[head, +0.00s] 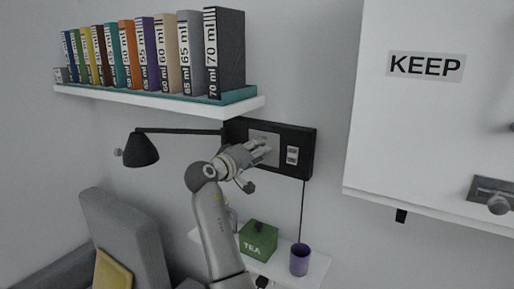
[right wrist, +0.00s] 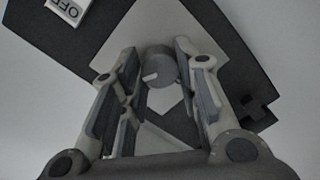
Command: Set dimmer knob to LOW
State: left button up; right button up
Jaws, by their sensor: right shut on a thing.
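The dimmer knob (right wrist: 160,67) is a round dark grey knob with a short white mark, which points to the lower left in the right wrist view. It sits on a light grey plate (head: 270,136) on the black wall panel (head: 307,152). My right gripper (head: 263,149) reaches up to this plate. In the right wrist view its two fingers (right wrist: 158,62) are on either side of the knob, shut on it. In the head view the hand hides the knob. No LOW label can be read. My left gripper is not in view.
A white switch (head: 292,155), with an OFF label (right wrist: 66,10) in the right wrist view, is beside the plate. A book shelf (head: 160,99) is above left, a black lamp (head: 141,150) left. A green TEA box (head: 258,241) and purple cup (head: 300,260) stand below.

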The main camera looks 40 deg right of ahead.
jog(key=n+p, duration=0.2)
jog(key=n, duration=0.2)
jog(key=shift+w+r, duration=0.1)
jog(key=shift+n, duration=0.4)
jog(key=o, duration=1)
jog(key=shift+a, duration=0.1)
jog(key=v, duration=1.2)
jog(key=shift+w+f, duration=0.15)
jog(key=shift+f, duration=0.1)
